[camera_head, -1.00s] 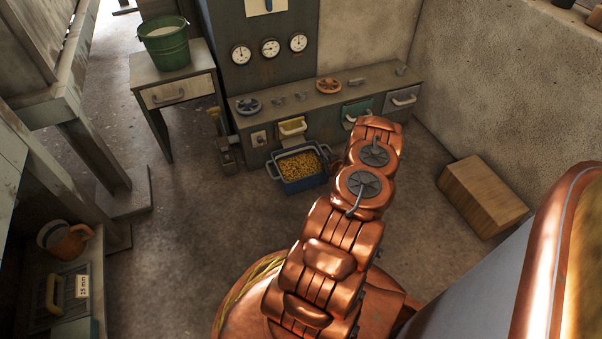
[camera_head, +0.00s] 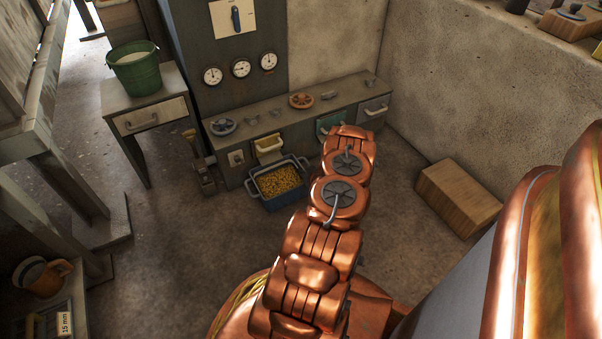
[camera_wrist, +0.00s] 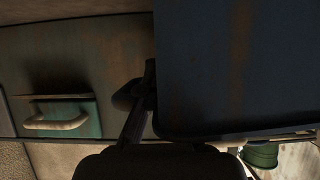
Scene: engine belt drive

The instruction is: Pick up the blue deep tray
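The blue deep tray (camera_head: 284,201) is full of small yellow pieces. In the head view it stands upright in front of the low bench, left of my arm, with a handle at its left end. My gripper is hidden behind my copper arm in that view. In the wrist view, the tray's dark blue wall (camera_wrist: 235,75) fills the upper right, very close. Dark parts of my gripper (camera_wrist: 140,108) show beside the tray's edge, at its handle end. The picture is too dark to show whether the fingers are closed on the handle.
The low grey bench (camera_head: 290,116) with drawers and small parts runs behind the tray. A teal drawer (camera_wrist: 65,118) shows in the wrist view. A green bucket (camera_head: 136,70) stands on a side table. A wooden box (camera_head: 459,197) stands at right. Floor in front of the tray is clear.

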